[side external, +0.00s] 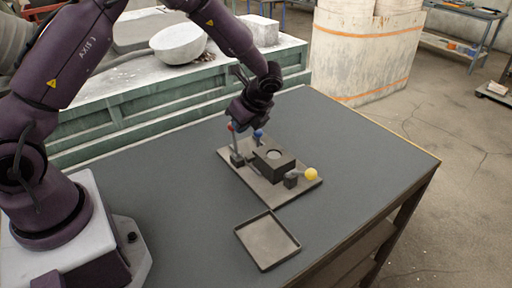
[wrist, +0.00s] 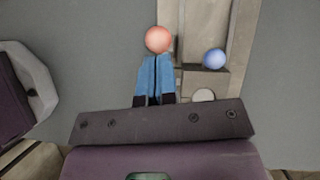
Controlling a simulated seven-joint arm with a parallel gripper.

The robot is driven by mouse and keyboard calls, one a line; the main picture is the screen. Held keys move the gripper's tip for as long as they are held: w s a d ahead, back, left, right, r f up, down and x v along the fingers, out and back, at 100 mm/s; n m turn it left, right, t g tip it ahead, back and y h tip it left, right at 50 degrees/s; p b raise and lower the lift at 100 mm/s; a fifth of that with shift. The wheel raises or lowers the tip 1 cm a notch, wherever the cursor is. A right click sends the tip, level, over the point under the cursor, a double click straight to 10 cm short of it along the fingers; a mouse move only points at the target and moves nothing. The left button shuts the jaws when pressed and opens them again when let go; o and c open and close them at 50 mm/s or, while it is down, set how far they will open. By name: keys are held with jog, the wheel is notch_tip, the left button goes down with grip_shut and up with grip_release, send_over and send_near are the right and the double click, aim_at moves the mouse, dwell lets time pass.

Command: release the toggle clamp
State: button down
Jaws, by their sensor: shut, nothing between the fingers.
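A flat fixture plate (side external: 250,181) lies on the table with a dark block (side external: 274,164) that has a round light spot on top. A lever with a red ball (side external: 231,126) stands upright at the plate's left end. A blue ball (side external: 258,133) is behind the block, and a yellow ball (side external: 310,174) is at the plate's right end. Which lever belongs to the toggle clamp is unclear. My gripper (wrist: 156,58) is shut and empty, its blue fingertips close to the red ball (wrist: 158,40). I cannot tell whether they touch. The blue ball (wrist: 214,58) is to their right.
An empty shallow tray (side external: 267,241) lies in front of the plate. The grey tabletop (side external: 170,190) is clear to the left.

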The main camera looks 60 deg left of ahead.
jog(key=a+h, duration=0.2)
jog(key=a, duration=0.1)
jog(key=shift+h, duration=0.4)
jog(key=shift+a, duration=0.55)
jog(key=shift+f, duration=0.1)
jog(key=d+v, duration=0.1)
jog(key=v, duration=1.2)
jog(key=shift+w+d+f, duration=0.15)
jog(key=shift+d+f, duration=0.1)
jog(key=shift+d, duration=0.1)
